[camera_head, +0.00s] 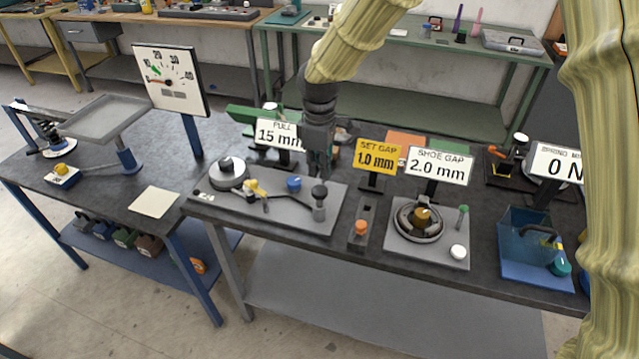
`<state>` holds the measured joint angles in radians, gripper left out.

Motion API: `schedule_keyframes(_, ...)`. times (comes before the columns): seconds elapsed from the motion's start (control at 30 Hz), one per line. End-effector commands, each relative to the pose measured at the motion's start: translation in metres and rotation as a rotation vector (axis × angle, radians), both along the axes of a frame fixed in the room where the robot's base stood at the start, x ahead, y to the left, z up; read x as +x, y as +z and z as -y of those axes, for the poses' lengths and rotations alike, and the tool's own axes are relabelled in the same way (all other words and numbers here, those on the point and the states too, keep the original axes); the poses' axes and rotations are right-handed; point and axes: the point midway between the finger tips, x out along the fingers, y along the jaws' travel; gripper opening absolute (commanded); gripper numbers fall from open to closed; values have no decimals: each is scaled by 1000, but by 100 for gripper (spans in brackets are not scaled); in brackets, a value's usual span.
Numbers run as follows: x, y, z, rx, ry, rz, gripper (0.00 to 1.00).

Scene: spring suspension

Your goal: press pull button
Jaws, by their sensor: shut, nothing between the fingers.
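The sign reading "PULL 15 mm" (278,133) stands behind a grey plate (300,216) on the dark bench. On the plate are a blue round knob (294,184), a yellow lever piece (257,188), a grey round drum (228,172) and a dark-topped post (319,203). I cannot tell for certain which of these is the pull button. My gripper (318,173) points down, shut and empty, just behind the dark-topped post and right of the blue knob. It partly hides the sign's right side. Whether its tips touch anything cannot be told.
A yellow "SET GAP 1.0 mm" sign (376,157) and a white "SHOE GAP 2.0 mm" sign (438,166) stand close on the right. An orange knob (360,227) and a brake drum unit (419,220) stand before them. A blue tray (536,267) is farther right.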

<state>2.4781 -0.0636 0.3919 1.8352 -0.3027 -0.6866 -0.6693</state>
Motion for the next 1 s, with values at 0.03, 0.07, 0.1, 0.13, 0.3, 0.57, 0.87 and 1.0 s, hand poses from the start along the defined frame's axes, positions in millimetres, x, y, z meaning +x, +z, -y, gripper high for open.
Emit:
schedule_keyframes(0.03,0,7,0,0,0,0,0)
schedule_keyframes(0.07,0,10,0,0,0,0,0)
schedule_keyframes(0.1,0,13,0,0,0,0,0)
schedule_keyframes(0.13,0,15,0,0,0,0,0)
schedule_keyframes(0.3,0,28,0,0,0,0,0)
schedule_keyframes(0.57,0,45,0,0,0,0,0)
schedule_keyframes(0.87,0,45,0,0,0,0,0)
schedule_keyframes(1.0,0,45,0,0,0,0,0)
